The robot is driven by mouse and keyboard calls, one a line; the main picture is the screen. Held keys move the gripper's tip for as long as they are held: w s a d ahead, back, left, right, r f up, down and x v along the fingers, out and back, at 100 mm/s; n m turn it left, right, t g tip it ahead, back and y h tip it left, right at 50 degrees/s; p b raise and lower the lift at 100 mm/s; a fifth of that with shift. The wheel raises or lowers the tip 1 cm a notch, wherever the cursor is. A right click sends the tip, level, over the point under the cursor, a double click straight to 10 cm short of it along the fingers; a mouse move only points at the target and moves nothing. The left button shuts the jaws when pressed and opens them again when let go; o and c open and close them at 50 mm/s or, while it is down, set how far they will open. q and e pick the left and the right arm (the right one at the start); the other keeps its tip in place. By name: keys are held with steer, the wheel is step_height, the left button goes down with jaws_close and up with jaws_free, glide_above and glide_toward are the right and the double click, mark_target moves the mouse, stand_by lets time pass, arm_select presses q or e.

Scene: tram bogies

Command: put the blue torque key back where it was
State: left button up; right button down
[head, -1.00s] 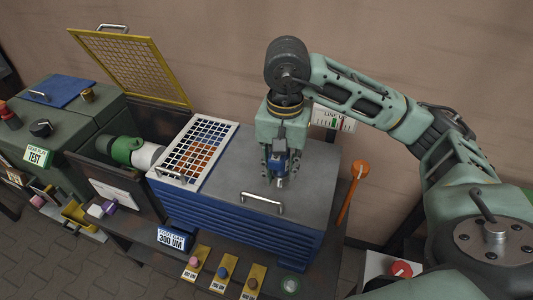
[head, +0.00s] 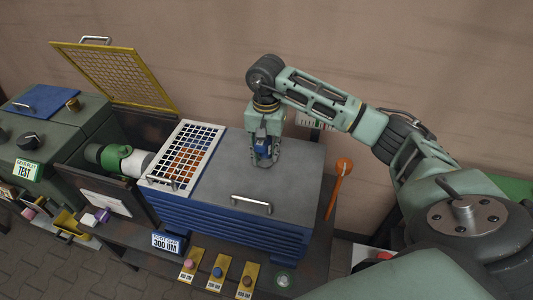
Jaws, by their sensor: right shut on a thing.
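My right gripper (head: 264,158) is shut on the blue torque key (head: 261,143), whose blue body shows between the fingers. The gripper points down over the grey top of the blue drawer cabinet (head: 293,172), toward its back edge. I cannot tell whether the key touches the top or hangs just above it. The fingers hide part of the key, and its lower end is hard to make out. My left gripper is not in view.
A white grid tray (head: 206,138) covers the cabinet's left side. An orange-headed tool (head: 339,183) stands at its right. Yellow plates with knobs (head: 217,272) and a 300 UM sign (head: 168,243) are in front. A yellow mesh lid (head: 118,75) stands open at the left.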

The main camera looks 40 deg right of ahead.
steer(key=shift+f, duration=0.6)
steer(key=shift+f+p, duration=0.35)
steer(key=shift+f, duration=0.25)
steer(key=shift+f+b, duration=0.2)
steer(key=shift+b, duration=0.15)
steer(key=c, duration=1.7)
jaws_free()
steer(key=o, duration=0.3)
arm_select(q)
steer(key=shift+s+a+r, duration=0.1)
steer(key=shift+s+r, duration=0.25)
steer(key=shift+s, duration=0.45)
arm_select(e)
steer(key=shift+r, duration=0.1)
